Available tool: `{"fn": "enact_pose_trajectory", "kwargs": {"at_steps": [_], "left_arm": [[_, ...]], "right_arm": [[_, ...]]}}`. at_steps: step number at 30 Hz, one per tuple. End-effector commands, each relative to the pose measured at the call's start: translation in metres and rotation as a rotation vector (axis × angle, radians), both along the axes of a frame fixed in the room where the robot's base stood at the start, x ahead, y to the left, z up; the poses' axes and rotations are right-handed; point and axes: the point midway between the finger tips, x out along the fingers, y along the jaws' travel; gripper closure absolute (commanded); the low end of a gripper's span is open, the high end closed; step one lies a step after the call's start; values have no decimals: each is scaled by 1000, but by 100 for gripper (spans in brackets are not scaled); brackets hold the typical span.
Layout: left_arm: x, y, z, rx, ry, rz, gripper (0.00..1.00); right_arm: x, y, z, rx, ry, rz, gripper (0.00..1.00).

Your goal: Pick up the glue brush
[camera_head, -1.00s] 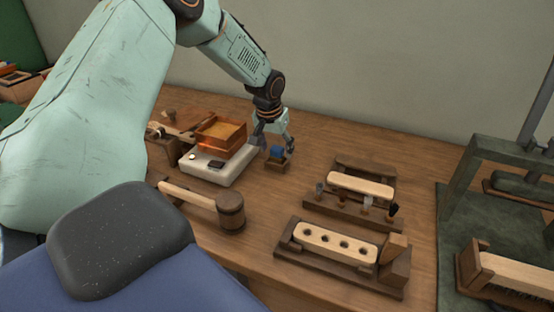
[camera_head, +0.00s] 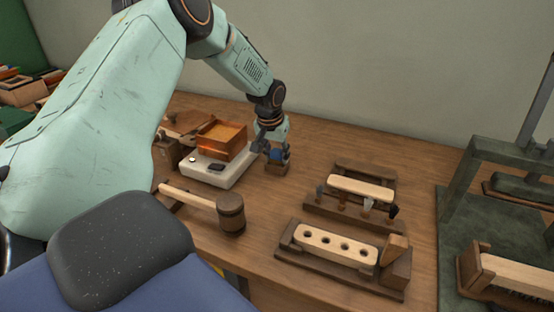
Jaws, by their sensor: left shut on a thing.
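The small blue piece (camera_head: 275,155), which looks like the handle of the glue brush, stands in a small brown wooden holder (camera_head: 277,169) on the bench. My left gripper (camera_head: 275,153) reaches down over it from the left arm. Its fingers are shut on the blue piece, one on either side. The lower end of the brush is hidden in the holder and by the fingers. My right gripper is not in view.
A white plate-like unit (camera_head: 233,180) with an amber wooden box (camera_head: 221,139) stands just left of the holder. A mallet (camera_head: 230,213) lies in front. A drilled wooden block (camera_head: 335,244) and a tool rack (camera_head: 352,215) stand to the right. Bare bench lies behind the gripper.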

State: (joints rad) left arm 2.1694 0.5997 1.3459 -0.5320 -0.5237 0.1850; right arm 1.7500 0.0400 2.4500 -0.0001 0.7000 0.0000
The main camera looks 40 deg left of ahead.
Motion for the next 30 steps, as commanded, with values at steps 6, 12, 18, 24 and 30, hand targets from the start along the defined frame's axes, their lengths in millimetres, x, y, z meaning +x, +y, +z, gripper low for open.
{"fn": "enact_pose_trajectory", "kwargs": {"at_steps": [6, 12, 18, 24, 30], "left_arm": [[-1, 0, -2, -1, 3, 0, 92], [-1, 0, 6, -2, 2, 1, 92], [0, 0, 43, 0, -2, 0, 92], [0, 0, 79, -1, 0, 0, 92], [-1, 0, 97, 0, 1, 0, 92]], "right_arm": [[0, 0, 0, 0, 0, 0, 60], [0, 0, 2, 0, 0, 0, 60], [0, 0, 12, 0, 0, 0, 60], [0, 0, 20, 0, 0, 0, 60], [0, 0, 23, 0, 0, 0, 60]]}}
